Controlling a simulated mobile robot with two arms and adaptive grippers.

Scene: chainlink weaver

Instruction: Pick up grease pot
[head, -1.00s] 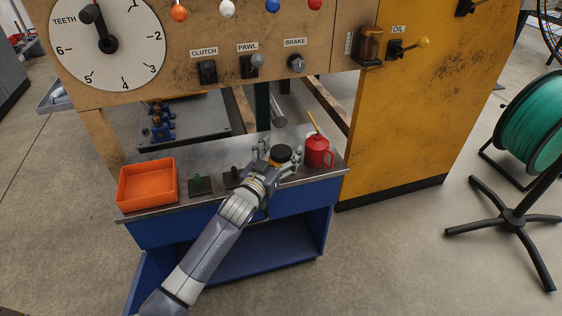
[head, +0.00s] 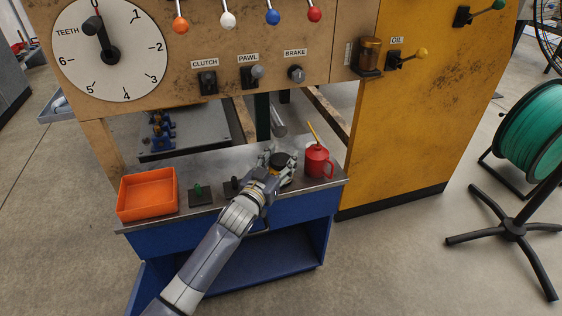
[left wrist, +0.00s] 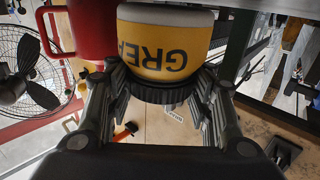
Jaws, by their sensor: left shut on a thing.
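The grease pot (head: 284,158) has a dark lid and stands at the back right of the workbench. In the left wrist view the grease pot (left wrist: 165,45) appears upside down, with a yellow band lettered "GREA" and a dark ribbed lid. My left gripper (head: 279,166) is shut on the pot, its fingers on either side near the lid; they also show in the left wrist view (left wrist: 163,85). I cannot tell whether the pot is clear of the bench top. My right gripper is in neither view.
A red oil can (head: 318,161) with a yellow spout stands close right of the pot. Dark blocks (head: 201,195) and an orange tray (head: 148,194) lie to the left on the bench (head: 215,160). The control panel (head: 225,45) rises above.

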